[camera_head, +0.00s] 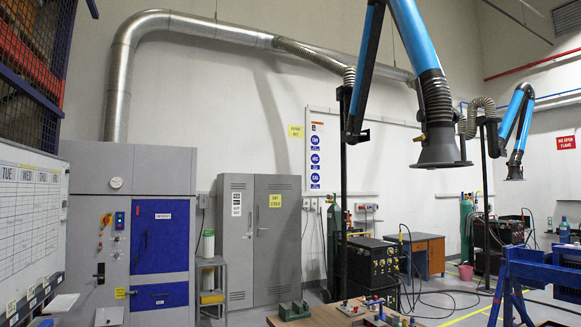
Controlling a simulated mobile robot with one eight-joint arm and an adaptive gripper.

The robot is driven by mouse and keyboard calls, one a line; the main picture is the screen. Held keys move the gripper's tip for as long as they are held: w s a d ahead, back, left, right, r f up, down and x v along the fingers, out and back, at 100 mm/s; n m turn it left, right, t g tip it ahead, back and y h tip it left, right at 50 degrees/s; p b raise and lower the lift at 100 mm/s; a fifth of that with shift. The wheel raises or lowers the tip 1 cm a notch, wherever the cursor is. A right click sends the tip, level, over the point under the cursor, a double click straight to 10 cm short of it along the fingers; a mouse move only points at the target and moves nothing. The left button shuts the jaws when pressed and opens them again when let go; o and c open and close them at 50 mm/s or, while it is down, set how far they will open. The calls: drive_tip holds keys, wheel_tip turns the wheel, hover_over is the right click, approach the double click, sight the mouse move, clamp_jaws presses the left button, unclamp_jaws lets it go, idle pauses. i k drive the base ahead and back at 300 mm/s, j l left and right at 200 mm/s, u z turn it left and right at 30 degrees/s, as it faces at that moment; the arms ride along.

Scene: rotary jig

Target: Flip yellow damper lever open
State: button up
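I cannot make out a yellow damper lever for certain in this view. A blue extraction arm (412,35) hangs from above at the right of centre and ends in a dark round hood (438,150). A second, farther extraction arm (519,115) with its own hood hangs at the right. A silver duct (205,27) runs along the wall to the flexible hoses of the arms. My gripper is not in view.
A grey machine cabinet (85,180) with a blue door (160,237) stands at the left, beside a whiteboard (28,225). Grey lockers (271,262) stand behind. A wooden table (315,319) with small parts is at the bottom centre. A blue steel frame (535,268) stands at the right.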

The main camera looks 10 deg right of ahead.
sight(421, 138)
drive_tip(key=i+l+z, duration=0.15)
drive_tip(key=i+z, duration=0.65)
drive_tip(key=z, duration=0.2)
